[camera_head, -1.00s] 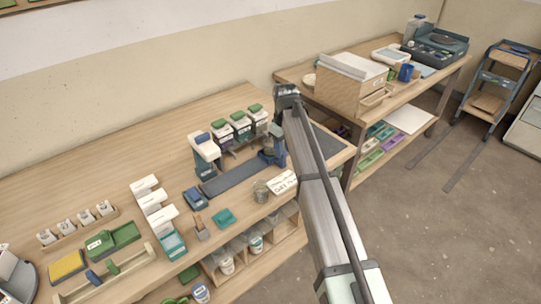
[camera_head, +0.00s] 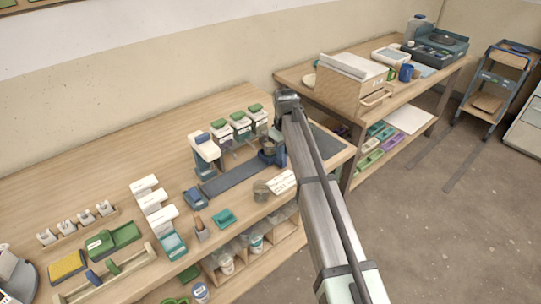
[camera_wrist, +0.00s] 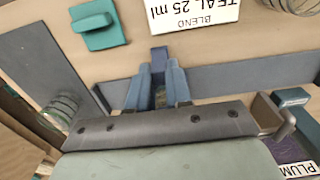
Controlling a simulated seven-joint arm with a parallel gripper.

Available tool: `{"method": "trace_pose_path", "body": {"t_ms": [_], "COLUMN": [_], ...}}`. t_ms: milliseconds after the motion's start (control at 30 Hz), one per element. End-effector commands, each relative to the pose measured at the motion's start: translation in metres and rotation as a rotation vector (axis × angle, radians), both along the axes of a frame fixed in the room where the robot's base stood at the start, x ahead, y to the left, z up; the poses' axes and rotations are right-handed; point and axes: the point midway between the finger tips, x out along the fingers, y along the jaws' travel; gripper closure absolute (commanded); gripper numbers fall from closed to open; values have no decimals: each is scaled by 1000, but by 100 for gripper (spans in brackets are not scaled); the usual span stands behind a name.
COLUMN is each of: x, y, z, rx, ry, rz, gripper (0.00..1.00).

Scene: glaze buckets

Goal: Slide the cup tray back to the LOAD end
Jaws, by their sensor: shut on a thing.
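The dark track (camera_head: 235,180) runs along the bench below the row of dispensers. The blue cup tray (camera_head: 279,156) stands at its right end with a cup (camera_head: 268,147) on it. The ends marked on the track are too small to read. My gripper's fingers are hidden behind my arm in the head view. In the wrist view, my gripper (camera_wrist: 158,92) is shut on a blue upright part of the tray (camera_wrist: 159,58). The track (camera_wrist: 250,78) stretches to the right there, and a clear round vessel (camera_wrist: 60,110) shows at the left.
Green-lidded dispensers (camera_head: 240,125) stand close behind the track. A blue block (camera_head: 195,197) sits by the left end. The track's middle looks clear.

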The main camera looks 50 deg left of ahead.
Motion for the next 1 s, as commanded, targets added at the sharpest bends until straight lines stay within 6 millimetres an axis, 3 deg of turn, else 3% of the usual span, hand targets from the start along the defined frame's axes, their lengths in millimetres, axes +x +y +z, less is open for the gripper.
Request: {"method": "trace_pose_path", "body": {"t_ms": [367,1000], "x": [4,40], "y": [0,1], "z": [0,0], "rx": [0,0], "ry": [0,-1], "rz": [-1,-1], "gripper": [100,100]}}
